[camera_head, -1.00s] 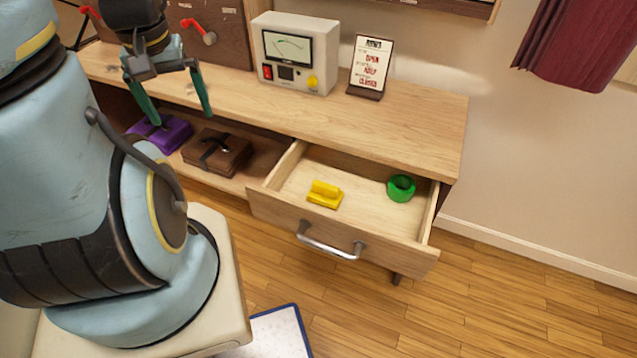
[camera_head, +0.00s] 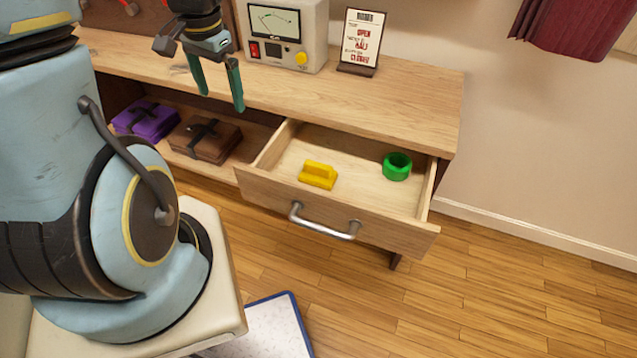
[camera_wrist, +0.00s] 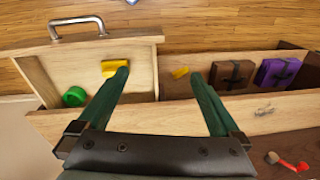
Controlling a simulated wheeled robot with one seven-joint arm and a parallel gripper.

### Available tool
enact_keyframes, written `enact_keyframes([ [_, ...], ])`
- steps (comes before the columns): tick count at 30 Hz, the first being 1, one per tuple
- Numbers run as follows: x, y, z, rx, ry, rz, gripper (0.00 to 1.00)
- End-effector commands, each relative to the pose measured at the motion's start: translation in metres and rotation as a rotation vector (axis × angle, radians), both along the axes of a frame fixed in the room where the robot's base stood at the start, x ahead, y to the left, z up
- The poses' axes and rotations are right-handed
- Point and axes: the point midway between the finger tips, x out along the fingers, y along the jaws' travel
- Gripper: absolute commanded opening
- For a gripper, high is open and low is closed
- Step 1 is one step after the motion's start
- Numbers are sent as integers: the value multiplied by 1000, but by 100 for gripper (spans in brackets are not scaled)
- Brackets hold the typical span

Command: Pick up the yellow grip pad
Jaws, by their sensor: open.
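The yellow grip pad (camera_head: 318,175) lies in the open drawer (camera_head: 374,223), left of its middle and near its front, with a raised ridge on top. In the wrist view the pad (camera_wrist: 113,67) shows beyond the tip of the left finger, which partly covers it. My gripper (camera_head: 221,100) is open and empty, pointing down, above and to the left of the drawer in the head view. In the wrist view my gripper (camera_wrist: 159,73) has its fingers well apart.
A green ring-shaped thing (camera_head: 397,166) sits in the drawer right of the pad. Purple (camera_head: 147,121) and brown (camera_head: 205,139) cases lie on the lower shelf. A small yellow thing (camera_wrist: 180,72) shows near them. A meter box (camera_head: 288,34) and sign (camera_head: 361,42) stand on the top.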

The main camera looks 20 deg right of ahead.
Motion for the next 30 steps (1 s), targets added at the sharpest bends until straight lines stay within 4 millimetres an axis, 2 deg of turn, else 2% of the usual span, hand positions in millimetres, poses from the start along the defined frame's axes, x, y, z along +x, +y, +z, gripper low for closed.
enact_keyframes([
  [1, 4, -33, -45, 29, 17, -215, 100],
  [3, 7, -73, -78, 67, 31, -500, 100],
  [6, 3, -124, -122, 115, 49, -864, 100],
  [9, -6, -163, -155, 152, 63, -1144, 100],
  [12, -14, -188, -175, 176, 71, -1325, 100],
  [16, -18, -200, -188, 190, 77, -1426, 100],
  [24, -15, -197, -226, 190, 79, -1432, 100],
  [30, -14, -196, -239, 191, 77, -1430, 100],
])
